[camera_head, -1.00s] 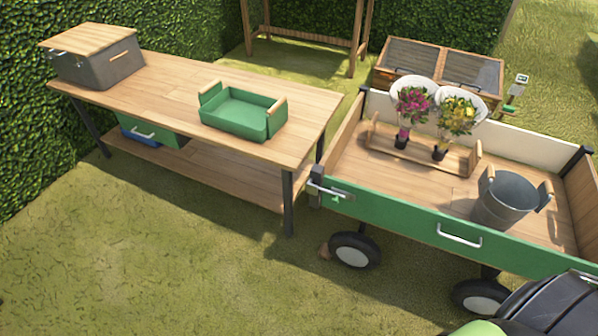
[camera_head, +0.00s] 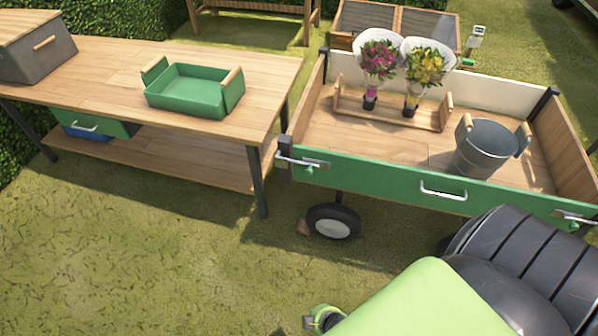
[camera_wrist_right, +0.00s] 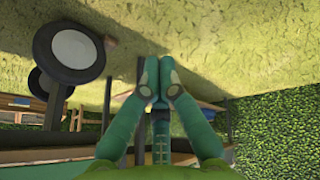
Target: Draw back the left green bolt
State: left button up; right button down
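The left bolt (camera_head: 304,162) is a silver bar with a small green knob (camera_head: 309,171) below it. It sits at the left end of the cart's green front board (camera_head: 380,187), lying across to the dark corner post. A similar right bolt (camera_head: 575,218) sits at the board's right end. My right gripper (camera_wrist_right: 158,72) shows in the right wrist view, its two green fingertips together with nothing seen between them. It is away from the bolt, which I cannot make out there.
The cart holds two bouquets in a wooden rack (camera_head: 395,110) and a metal bucket (camera_head: 485,148). A wooden table (camera_head: 110,85) with a green tray (camera_head: 193,92) stands left of it. A cart wheel (camera_head: 333,221) is below the bolt. Grass in front is open.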

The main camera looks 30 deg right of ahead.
pick_arm(q)
jog(key=w+d+r+t+b, duration=0.2)
jog(key=w+b, duration=1)
pick_arm(e)
jog(key=w+d+r+n+t+h, duration=0.15)
jog(key=w+r+t, duration=0.25)
jog(key=w, duration=0.6)
jog(key=w+d+r+n+t+h, duration=0.1)
jog(key=w+r+n+t, duration=0.2)
jog(key=w, duration=0.7)
pick_arm(q)
notch_tip(320, 180, up, 10)
jog(key=w+t+b, duration=0.1)
jog(key=t+b, duration=0.1)
jog(key=b, duration=0.6)
jog(key=shift+d+f+h+b, duration=0.2)
jog(key=shift+d+h+b, duration=0.1)
jog(key=shift+b, duration=0.05)
pick_arm(e)
jog(key=w+d+r+n+t+h, duration=0.1)
jog(key=w+d+r+t+h, duration=0.1)
jog(key=r, duration=0.6)
jog(key=w+d+r+t+h, duration=0.2)
jog(key=d+r+t, duration=0.1)
jog(key=r, duration=0.5)
jog(key=shift+d+n, duration=0.35)
jog(key=shift+d, duration=0.2)
